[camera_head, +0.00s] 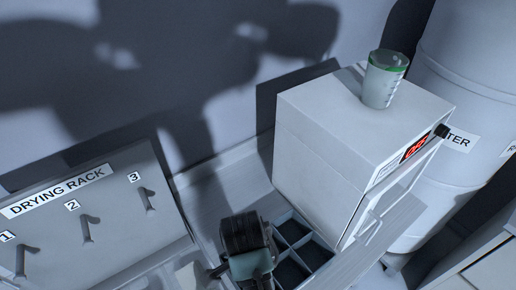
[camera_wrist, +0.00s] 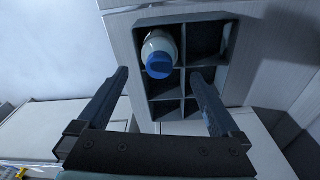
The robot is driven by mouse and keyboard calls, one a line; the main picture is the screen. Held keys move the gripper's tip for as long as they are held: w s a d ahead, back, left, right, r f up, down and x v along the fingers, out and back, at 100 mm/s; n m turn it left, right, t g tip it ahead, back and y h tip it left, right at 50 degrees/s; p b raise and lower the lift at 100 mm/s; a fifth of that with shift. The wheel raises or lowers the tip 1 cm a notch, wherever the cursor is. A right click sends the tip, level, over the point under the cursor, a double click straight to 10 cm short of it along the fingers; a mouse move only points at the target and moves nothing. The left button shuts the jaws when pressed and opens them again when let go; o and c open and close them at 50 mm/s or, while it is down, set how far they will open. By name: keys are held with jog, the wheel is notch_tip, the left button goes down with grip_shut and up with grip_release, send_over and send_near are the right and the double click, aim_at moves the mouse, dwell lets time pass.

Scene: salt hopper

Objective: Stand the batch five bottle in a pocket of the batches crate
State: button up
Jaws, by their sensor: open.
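A white bottle with a blue cap (camera_wrist: 159,62) stands in the upper left pocket of the dark grey batches crate (camera_wrist: 182,17) in the wrist view. It leans slightly or looks so from this angle; no label is readable. My gripper (camera_wrist: 160,76) is open, its two fingers apart on either side of the bottle's cap in the picture and not visibly touching it. In the head view my gripper (camera_head: 248,262) is over the left part of the crate (camera_head: 300,244), hiding that part and the bottle. The other visible pockets look empty.
A white box-shaped machine (camera_head: 330,140) with a red display stands right behind the crate, with a green-rimmed beaker (camera_head: 383,80) on top. A drying rack (camera_head: 110,215) with numbered pegs is at the left. A large white drum (camera_head: 455,130) stands at the right.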

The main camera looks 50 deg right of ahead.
jog(key=shift+a+r+p, duration=0.2)
jog(key=shift+r+p, duration=1.05)
jog(key=shift+r, duration=0.65)
